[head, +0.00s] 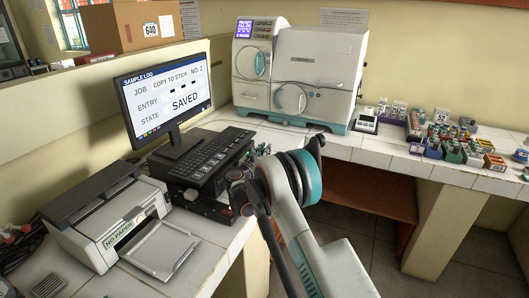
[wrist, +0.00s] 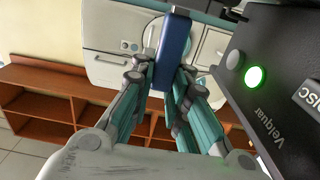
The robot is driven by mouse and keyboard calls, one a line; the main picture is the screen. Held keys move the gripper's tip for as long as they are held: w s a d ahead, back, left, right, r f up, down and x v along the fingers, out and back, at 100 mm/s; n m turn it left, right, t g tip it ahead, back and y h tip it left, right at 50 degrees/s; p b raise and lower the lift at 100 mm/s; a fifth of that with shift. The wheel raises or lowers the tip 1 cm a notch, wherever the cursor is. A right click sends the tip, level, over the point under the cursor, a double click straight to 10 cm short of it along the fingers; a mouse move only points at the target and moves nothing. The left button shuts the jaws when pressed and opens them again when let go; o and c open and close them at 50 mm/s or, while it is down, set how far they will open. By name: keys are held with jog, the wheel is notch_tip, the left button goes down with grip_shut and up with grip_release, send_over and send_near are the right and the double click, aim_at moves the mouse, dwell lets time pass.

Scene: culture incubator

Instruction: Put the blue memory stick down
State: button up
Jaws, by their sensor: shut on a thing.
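In the wrist view my gripper (wrist: 163,82) is shut on the blue memory stick (wrist: 173,48), a long flat blue piece held between the fingers and pointing up and away in the picture. The stick looks clear of any surface. A black case (wrist: 275,85) with a lit green button is close to the right of the fingers. In the head view my gripper is mostly hidden behind my arm, beside the keyboard (head: 212,153), and I cannot make out the stick there.
The monitor (head: 165,95) reads "COPY TO STICK NO. 2" and "SAVED". A printer (head: 105,215) marked "NO PAPER" stands at left. A white machine (head: 300,75) stands in the back corner. Racks of small coloured boxes (head: 455,140) are at right. Bare tiled counter (head: 385,150) lies between them.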

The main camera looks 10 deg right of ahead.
jog(key=shift+s+f, duration=0.1)
jog(key=shift+f, duration=0.3)
